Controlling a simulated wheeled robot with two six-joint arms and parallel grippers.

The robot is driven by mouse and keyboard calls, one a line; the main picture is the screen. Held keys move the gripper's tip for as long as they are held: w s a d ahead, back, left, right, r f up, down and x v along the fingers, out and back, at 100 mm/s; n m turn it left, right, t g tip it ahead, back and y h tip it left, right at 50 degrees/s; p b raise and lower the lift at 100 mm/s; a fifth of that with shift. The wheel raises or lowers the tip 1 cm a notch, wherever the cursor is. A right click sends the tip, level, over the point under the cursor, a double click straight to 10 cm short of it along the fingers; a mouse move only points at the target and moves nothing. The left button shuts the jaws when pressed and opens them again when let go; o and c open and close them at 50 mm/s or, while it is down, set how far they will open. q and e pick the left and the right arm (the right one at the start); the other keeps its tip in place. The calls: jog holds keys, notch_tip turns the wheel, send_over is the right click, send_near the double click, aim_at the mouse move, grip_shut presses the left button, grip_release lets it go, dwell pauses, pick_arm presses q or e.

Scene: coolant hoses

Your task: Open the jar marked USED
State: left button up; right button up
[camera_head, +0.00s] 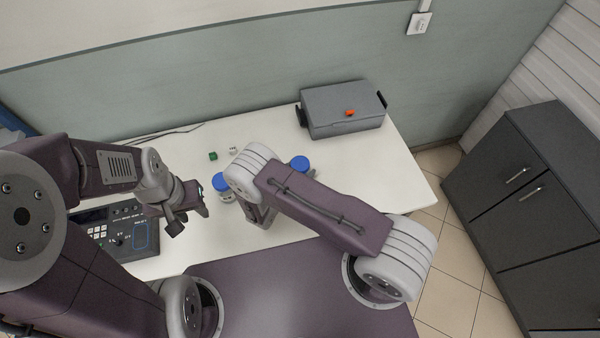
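Two jars with blue lids stand on the white table. The left jar (221,183) has a pale body partly hidden by my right wrist. The right jar (300,162) is mostly hidden behind my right arm, with mainly its lid showing. No marking is readable on either, so I cannot tell which is USED. My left gripper (190,216) is just left of the left jar, apart from it, with its fingers spread and nothing seen between them. My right gripper (259,218) points down between the jars; its fingers are largely hidden by my arm.
A small green cube (213,156) and a small white object (233,150) lie behind the jars. A dark control panel (112,232) is at the left. Dark cabinets (530,190) stand at the right.

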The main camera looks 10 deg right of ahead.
aim_at(306, 158)
jog(key=c, duration=0.9)
jog(key=shift+c, duration=0.2)
jog(key=shift+r, duration=0.1)
jog(key=r+p, duration=0.5)
jog(key=shift+s+d+r, duration=0.25)
jog(key=shift+s+d, duration=0.05)
jog(key=shift+s, duration=0.05)
jog(key=s+d+r+p, duration=0.5)
jog(key=s+p, duration=0.3)
jog(key=s, duration=0.1)
jog(key=shift+s+d+r, duration=0.15)
jog(key=shift+s, duration=0.05)
